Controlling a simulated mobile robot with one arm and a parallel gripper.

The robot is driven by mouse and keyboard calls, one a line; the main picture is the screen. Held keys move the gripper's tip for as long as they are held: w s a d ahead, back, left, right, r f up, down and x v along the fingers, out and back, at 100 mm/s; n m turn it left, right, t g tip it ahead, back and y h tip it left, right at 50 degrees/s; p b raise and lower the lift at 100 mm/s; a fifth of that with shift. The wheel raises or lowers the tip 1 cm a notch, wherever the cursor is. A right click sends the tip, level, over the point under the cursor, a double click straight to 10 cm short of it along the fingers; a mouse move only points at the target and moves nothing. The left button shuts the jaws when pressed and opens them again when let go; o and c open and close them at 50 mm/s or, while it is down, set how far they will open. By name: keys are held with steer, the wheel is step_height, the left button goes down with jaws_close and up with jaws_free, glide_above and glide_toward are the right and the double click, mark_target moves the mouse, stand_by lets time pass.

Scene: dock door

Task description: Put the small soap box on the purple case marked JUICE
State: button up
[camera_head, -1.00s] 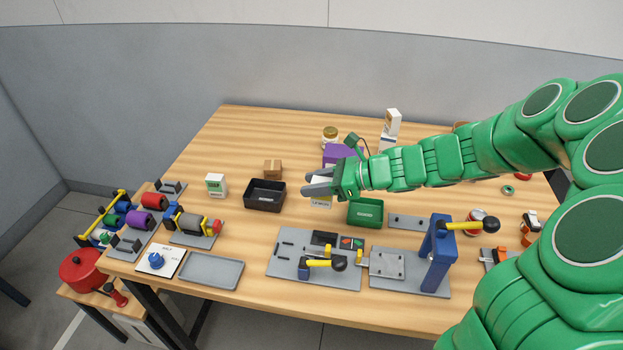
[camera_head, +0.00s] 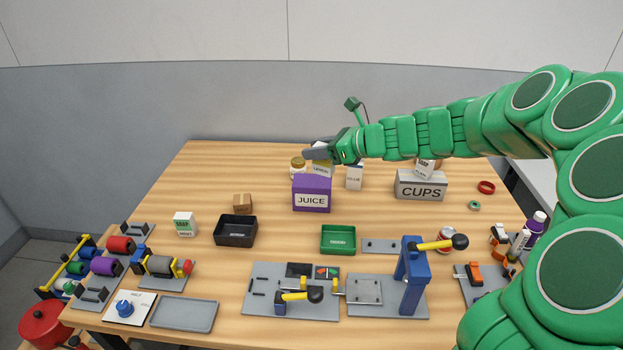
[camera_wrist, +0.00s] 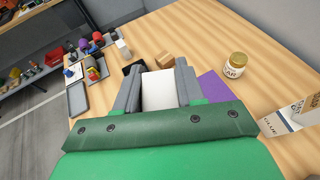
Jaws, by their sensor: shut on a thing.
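My gripper (camera_head: 318,153) is shut on a white box (camera_head: 322,170) with a yellow band and lettering that looks like "LEMON". In the wrist view the white top of the held box (camera_wrist: 158,90) sits between the two grey fingers. The purple case marked JUICE (camera_head: 311,196) stands on the table, with the held box over or just behind its top; I cannot tell whether they touch. In the wrist view the purple case (camera_wrist: 214,88) shows beside the right finger. Another white box, with a green label reading SOAP (camera_head: 184,224), stands at the left of the table.
A jar (camera_head: 298,168) stands behind the case and a white carton (camera_head: 354,177) to its right. A grey case marked CUPS (camera_head: 420,185) bears another carton. A black bin (camera_head: 236,231), a green bin (camera_head: 338,240) and a small brown box (camera_head: 242,204) lie nearer.

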steer(key=w+a+f, duration=0.3)
steer(key=w+f, duration=0.6)
steer(key=w, duration=0.4)
steer(key=shift+a+f, duration=0.15)
steer(key=shift+a, duration=0.15)
steer(key=shift+w+f, duration=0.2)
steer(key=shift+w, duration=0.05)
steer(key=shift+f, duration=1.6)
steer(key=o, duration=1.1)
steer(key=shift+f, duration=0.1)
